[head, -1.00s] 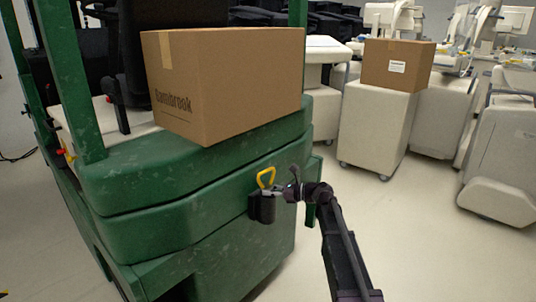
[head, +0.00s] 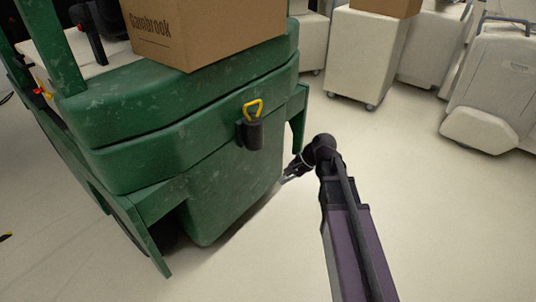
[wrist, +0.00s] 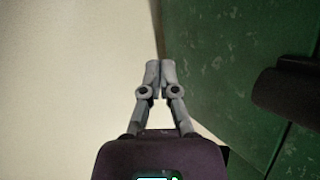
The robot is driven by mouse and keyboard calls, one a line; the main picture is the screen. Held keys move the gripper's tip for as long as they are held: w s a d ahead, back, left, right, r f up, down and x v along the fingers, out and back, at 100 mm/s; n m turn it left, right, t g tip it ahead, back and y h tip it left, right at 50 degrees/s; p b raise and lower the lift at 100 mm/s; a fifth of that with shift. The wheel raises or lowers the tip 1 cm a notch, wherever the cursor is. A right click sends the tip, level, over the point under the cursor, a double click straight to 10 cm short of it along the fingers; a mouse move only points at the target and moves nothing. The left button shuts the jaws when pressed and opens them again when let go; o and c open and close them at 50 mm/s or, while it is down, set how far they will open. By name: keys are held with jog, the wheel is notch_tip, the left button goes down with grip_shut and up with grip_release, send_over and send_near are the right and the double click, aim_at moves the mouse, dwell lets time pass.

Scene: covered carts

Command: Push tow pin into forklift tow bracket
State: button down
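The tow pin (head: 253,107) shows as a yellow loop handle standing upright directly above the black tow bracket (head: 250,136) on the green forklift's rear. Its shank is hidden, apparently inside the bracket. My gripper (head: 287,178) is below and to the right of the bracket, beside the forklift's lower body and apart from the pin. In the wrist view my gripper (wrist: 159,68) has its two grey fingertips together with nothing between them. A dark rounded part at the right of the wrist view looks like the bracket (wrist: 285,92). The yellow handle is not in the wrist view.
The green forklift body (head: 225,185) fills the left and centre. A cardboard box (head: 205,30) sits on top of it. Pale covered carts (head: 365,55) stand at the back, one bearing another box (head: 385,6). The pale floor (head: 450,220) at the right is clear.

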jog(key=s+d+f+n+h, duration=0.3)
jog(key=s+d+n+h, duration=0.4)
jog(key=s+d, duration=0.4)
jog(key=shift+d+f+n, duration=0.3)
jog(key=shift+d, duration=0.5)
jog(key=shift+a, duration=0.15)
